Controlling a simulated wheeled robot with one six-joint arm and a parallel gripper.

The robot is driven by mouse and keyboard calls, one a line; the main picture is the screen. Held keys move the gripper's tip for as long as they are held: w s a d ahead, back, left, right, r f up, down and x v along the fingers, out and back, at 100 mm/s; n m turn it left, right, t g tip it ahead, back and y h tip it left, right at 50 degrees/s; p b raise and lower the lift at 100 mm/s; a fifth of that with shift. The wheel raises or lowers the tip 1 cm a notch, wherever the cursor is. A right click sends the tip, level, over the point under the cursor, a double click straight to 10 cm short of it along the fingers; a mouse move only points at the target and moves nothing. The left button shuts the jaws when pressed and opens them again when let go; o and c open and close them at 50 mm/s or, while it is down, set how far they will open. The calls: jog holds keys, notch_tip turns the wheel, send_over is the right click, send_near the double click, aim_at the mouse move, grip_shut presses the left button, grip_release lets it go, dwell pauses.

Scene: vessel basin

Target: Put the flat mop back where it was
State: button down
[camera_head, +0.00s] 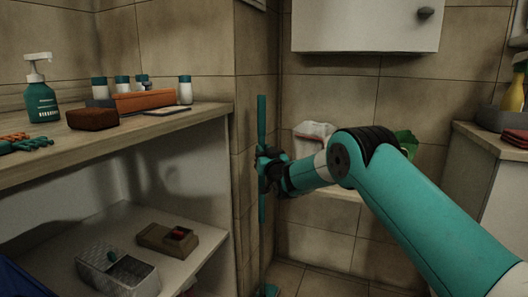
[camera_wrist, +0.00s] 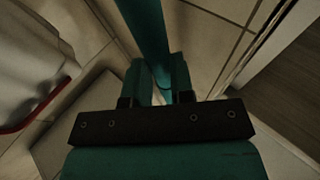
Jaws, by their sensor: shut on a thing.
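The flat mop's teal handle (camera_head: 262,122) stands upright close to the tiled wall corner. Its lower end (camera_head: 266,290) shows near the floor at the bottom of the head view, and most of the head is cut off. My gripper (camera_head: 268,172) is shut on the handle about halfway up the visible length. In the wrist view the handle (camera_wrist: 149,40) runs between the two fingers of my gripper (camera_wrist: 164,82). Whether the mop's base touches the floor cannot be told.
A shelf unit (camera_head: 200,116) stands to the left, with a soap bottle (camera_head: 41,100) and small jars on top. A white cloth (camera_head: 312,138) lies on a ledge behind my arm. A cabinet (camera_head: 365,25) hangs above. Some floor (camera_head: 325,284) shows below.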

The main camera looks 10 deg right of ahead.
jog(key=shift+f+b, duration=0.35)
jog(key=shift+b, duration=0.1)
jog(key=c, duration=0.9)
grip_release()
jog(key=b+v, duration=0.9)
jog(key=v, duration=0.8)
jog(key=shift+s+f, duration=0.2)
